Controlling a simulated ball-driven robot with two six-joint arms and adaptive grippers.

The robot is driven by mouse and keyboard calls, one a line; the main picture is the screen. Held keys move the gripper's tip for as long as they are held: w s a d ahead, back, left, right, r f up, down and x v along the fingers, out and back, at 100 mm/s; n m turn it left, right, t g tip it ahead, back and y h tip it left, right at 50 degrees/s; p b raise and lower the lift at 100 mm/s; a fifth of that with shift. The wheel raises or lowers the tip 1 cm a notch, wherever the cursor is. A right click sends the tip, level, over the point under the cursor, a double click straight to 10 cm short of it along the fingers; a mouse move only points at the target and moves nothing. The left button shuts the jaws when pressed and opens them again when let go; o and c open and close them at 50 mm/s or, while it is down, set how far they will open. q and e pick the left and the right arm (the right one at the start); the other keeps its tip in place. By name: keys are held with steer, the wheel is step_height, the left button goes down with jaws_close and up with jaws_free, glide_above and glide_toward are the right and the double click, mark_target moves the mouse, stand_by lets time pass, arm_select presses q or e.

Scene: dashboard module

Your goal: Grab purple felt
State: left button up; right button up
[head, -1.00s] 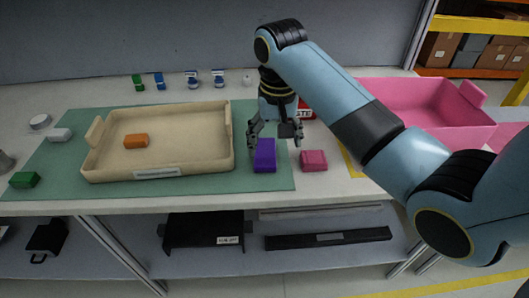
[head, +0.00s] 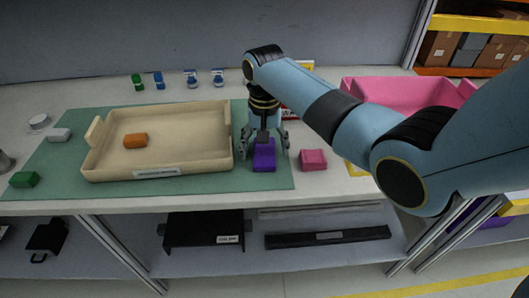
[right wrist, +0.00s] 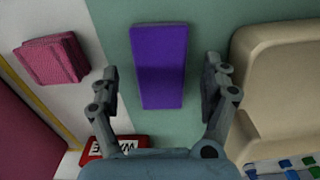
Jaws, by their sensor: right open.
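The purple felt (head: 263,156) is a block lying on the green mat, just right of the beige tray. My right gripper (head: 265,150) is directly over it, pointing down. In the right wrist view the purple felt (right wrist: 158,66) lies in line with the gap between the fingers of my right gripper (right wrist: 162,88). My left gripper is not in view.
The beige tray (head: 102,166) with an orange block (head: 135,140) stands close on the left. A pink block (head: 313,160) lies close on the right. A pink bin (head: 400,93) is at the back right. The green mat (head: 205,189) is bare in front.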

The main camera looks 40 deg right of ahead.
steer(key=shift+f, duration=0.5)
steer(key=shift+c, duration=0.2)
steer(key=c, duration=1)
steer(key=shift+r, duration=0.15)
